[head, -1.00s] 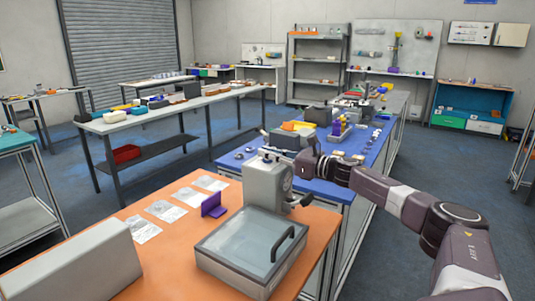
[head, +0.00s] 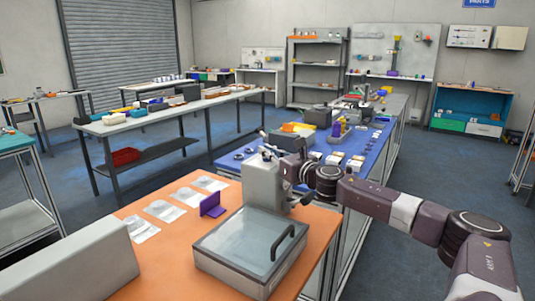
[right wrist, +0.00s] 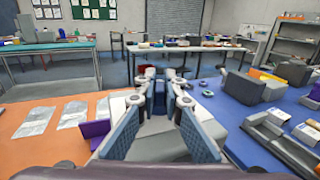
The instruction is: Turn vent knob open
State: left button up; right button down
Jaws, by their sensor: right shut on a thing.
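The grey upright machine housing (head: 262,182) stands on the orange table behind a chamber with a clear lid (head: 237,240) and a dark handle (head: 283,243). A dark lever (head: 306,199) sticks out low on the housing's right side. My right gripper (head: 287,168) is at the upper right side of the housing, shut on the vent knob, which it hides in the head view. In the right wrist view the fingers (right wrist: 160,108) stand apart around something, with the pale housing (right wrist: 155,142) below and between them. The knob is not clear there. My left gripper is out of view.
A purple stand (head: 212,205) and several clear bags (head: 165,211) lie left of the machine. A grey box (head: 75,265) is at the front left. The blue table (head: 373,150) behind holds several small items. Floor to the right is open.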

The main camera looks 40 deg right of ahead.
jog(key=m+g+h+p, duration=0.1)
jog(key=m+h+p, duration=0.2)
jog(key=h+p, duration=0.1)
jog(key=m+g+h+p, duration=0.2)
jog(key=m+h+p, duration=0.1)
jog(key=h+p, duration=0.1)
jog(key=shift+w+a+r+h, duration=0.1)
jog(key=shift+a+r+h, duration=0.1)
jog(key=shift+h, duration=0.2)
jog(key=shift+m+g+h+p, duration=0.35)
jog(key=shift+m+g+h, duration=0.15)
jog(key=shift+g+h, duration=0.15)
jog(key=m+g+h, duration=0.1)
jog(key=m+g+h+p, duration=0.1)
jog(key=g, duration=0.1)
jog(key=shift+f+m+h, duration=0.2)
jog(key=shift+m+h, duration=0.1)
jog(key=shift+h, duration=0.05)
jog(key=shift+m+g+h, duration=0.6)
jog(key=shift+m+g, duration=0.2)
jog(key=shift+g, duration=0.35)
jog(key=shift+d+m+g+h+b, duration=0.1)
jog(key=shift+m+g+h+b, duration=0.2)
jog(key=shift+m+g+h, duration=0.8)
jog(key=shift+g+y, duration=0.3)
jog(key=shift+g, duration=0.5)
jog(key=shift+d, duration=0.1)
jog(key=c, duration=2)
grip_release()
jog(key=shift+c, duration=0.2)
